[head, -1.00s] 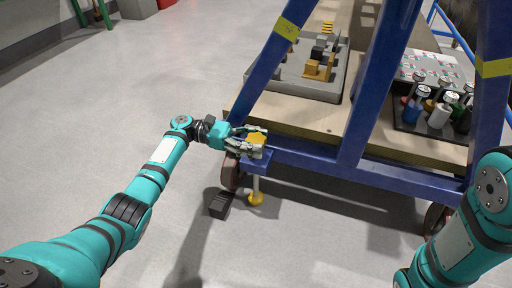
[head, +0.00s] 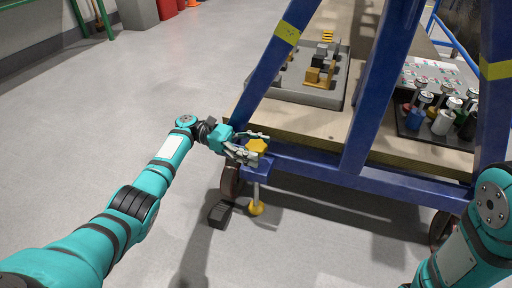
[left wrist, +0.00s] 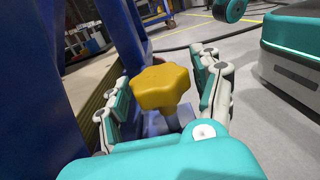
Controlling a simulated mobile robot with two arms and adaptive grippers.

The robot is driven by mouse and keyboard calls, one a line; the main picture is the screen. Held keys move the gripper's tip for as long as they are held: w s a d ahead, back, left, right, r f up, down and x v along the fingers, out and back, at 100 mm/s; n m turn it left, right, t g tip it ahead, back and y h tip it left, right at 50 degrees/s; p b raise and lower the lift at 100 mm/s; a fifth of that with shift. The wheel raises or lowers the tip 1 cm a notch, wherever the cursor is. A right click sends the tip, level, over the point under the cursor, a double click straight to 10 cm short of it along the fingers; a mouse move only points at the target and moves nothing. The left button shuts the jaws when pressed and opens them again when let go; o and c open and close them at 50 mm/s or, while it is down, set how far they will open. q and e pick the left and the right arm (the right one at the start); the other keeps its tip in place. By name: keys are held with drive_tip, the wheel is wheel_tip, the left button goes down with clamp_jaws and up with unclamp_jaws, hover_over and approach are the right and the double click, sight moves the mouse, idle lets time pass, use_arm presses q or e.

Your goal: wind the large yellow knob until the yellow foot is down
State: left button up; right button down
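The large yellow knob (head: 257,146) sits on top of a blue bracket at the near left corner of the blue frame. It also shows in the left wrist view (left wrist: 160,88). My left gripper (head: 254,145) is open, with its fingers on either side of the knob. The yellow foot (head: 256,209) hangs below the bracket on a pale rod. Whether it touches the floor I cannot tell. My right gripper is out of view.
A caster wheel (head: 230,181) with a black wedge-shaped block (head: 220,214) is left of the foot. The blue frame (head: 362,110) rises close to the knob. A tray of bottles (head: 430,132) stands on the right. Floor at left is clear.

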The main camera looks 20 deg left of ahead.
use_arm(q)
drive_tip(key=shift+o, duration=0.8)
